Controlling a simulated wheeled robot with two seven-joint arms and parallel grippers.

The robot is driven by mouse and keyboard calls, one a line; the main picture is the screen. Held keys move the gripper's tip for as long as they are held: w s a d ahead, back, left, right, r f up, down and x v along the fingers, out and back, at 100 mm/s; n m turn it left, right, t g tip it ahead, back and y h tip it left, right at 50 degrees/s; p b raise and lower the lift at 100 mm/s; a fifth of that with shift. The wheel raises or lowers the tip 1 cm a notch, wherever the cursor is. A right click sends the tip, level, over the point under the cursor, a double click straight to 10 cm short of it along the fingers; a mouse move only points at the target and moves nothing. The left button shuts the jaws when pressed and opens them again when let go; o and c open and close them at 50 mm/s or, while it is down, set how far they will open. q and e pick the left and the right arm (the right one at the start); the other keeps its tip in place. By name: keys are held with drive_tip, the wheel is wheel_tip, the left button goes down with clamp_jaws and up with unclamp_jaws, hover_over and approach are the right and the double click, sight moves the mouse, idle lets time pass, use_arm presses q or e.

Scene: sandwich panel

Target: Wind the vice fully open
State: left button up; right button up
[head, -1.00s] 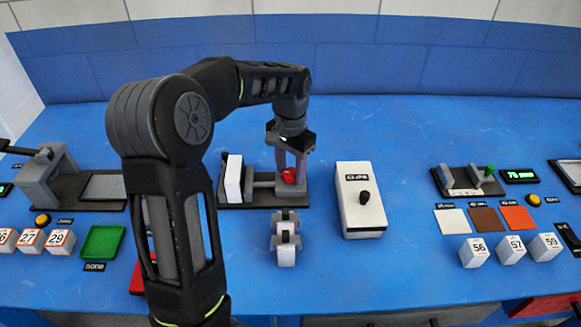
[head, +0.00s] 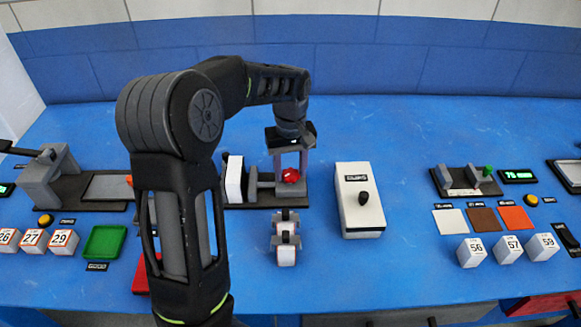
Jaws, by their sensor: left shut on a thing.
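The vice stands on a dark base plate (head: 265,196) left of the middle of the table. A white jaw block (head: 235,180) shows at its left, partly behind my left arm. A grey screw runs right from it to a red handle (head: 290,175). My left gripper (head: 290,168) points down over the vice's right end, with its fingers around the red handle, shut on it. Part of the handle is hidden by the fingers. My right gripper is not in the picture.
A white box with a black knob (head: 363,197) stands right of the vice. A small grey and white piece (head: 286,238) stands in front. A green tray (head: 105,242) and numbered blocks (head: 62,243) lie at left. Open blue table lies behind the vice.

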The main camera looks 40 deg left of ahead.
sight(290, 173)
use_arm(q)
drive_tip(key=n+p, duration=0.1)
drive_tip(key=n, duration=0.4)
drive_tip(key=shift+r+n, duration=0.1)
drive_tip(key=shift+n, duration=0.2)
drive_tip(key=n+p, duration=0.2)
drive_tip(key=n, duration=0.3)
drive_tip(key=shift+n, duration=0.3)
drive_tip(key=o, duration=1.3)
drive_tip(key=shift+o, duration=0.2)
drive_tip(key=shift+r, duration=3.85)
